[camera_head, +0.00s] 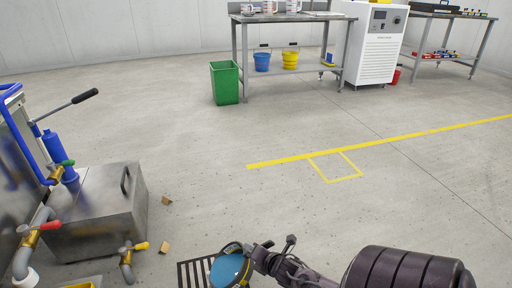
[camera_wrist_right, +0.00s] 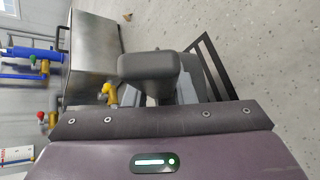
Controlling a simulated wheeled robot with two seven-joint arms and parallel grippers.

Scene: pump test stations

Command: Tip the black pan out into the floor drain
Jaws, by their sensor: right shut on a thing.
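The black pan (camera_head: 232,247) is at the bottom of the head view, with a dark rim edged partly yellow around a flat blue content (camera_head: 228,271). My right gripper (camera_head: 258,258) is shut on the pan at its right side. The pan overlaps the right part of the slatted floor drain (camera_head: 190,271); its height above the drain and its exact tilt are hard to tell. In the right wrist view, a dark rounded block (camera_wrist_right: 150,68) hides most of what lies ahead, with dark frame edges beyond it. My left gripper is not in view.
A steel tank (camera_head: 100,215) with pipes and coloured valves stands at left. Small brown blocks (camera_head: 164,247) lie on the floor near the drain. A green bin (camera_head: 224,82), a bench (camera_head: 290,17) and a white cabinet (camera_head: 376,45) stand far back. The middle floor is clear.

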